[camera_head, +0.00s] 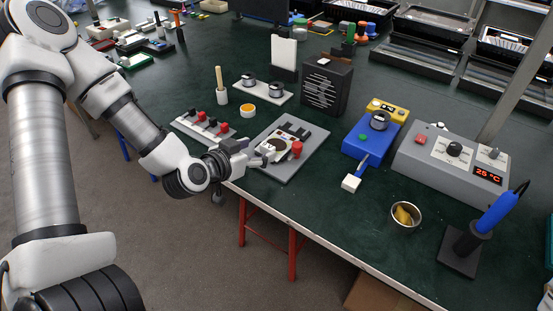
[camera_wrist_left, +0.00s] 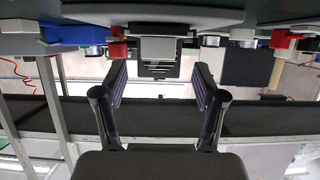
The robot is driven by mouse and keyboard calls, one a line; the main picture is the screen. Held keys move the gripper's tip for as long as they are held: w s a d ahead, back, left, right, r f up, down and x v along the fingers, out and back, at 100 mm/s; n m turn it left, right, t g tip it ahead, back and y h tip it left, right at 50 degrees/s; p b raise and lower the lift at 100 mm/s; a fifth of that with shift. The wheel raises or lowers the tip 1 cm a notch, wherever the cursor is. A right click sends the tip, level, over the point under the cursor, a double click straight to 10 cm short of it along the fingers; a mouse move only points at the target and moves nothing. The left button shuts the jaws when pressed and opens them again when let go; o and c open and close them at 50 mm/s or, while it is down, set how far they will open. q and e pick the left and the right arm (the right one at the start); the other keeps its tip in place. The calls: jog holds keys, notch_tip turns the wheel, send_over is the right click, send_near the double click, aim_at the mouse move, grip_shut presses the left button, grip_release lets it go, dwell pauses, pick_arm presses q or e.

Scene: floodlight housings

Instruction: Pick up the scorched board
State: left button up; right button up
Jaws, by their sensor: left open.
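A grey fixture plate (camera_head: 293,165) lies near the table's front edge, with black parts and a red knob (camera_head: 297,148) on it. A small pale piece with a dark brown patch on this plate, partly behind my fingers, looks like the scorched board (camera_head: 279,146); I cannot make out its outline. My left gripper (camera_head: 263,154) is at the plate's left side, close to that piece, its jaws apart. In the left wrist view the two fingers (camera_wrist_left: 160,88) stand open with a pale grey block (camera_wrist_left: 158,49) ahead between them; nothing is held. My right gripper is not visible.
A row of red and black knobs (camera_head: 207,126) lies left of the plate. Behind stand a black slatted box (camera_head: 325,86) and a spool tray (camera_head: 262,91). To the right are a blue holder (camera_head: 368,140), a grey station (camera_head: 447,165) and a brass-wool cup (camera_head: 405,216).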

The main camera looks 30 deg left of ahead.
aim_at(267, 147)
pick_arm(q)
jog(key=shift+w+f, duration=0.2)
jog(key=shift+w, duration=0.15)
jog(key=b+x, duration=0.1)
jog(key=x, duration=0.3)
jog(key=shift+w+d+b, duration=0.2)
jog(key=shift+w+b, duration=0.1)
jog(key=shift+s+a, duration=0.1)
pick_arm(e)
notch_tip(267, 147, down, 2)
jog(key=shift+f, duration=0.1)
pick_arm(q)
jog(key=c, duration=1.3)
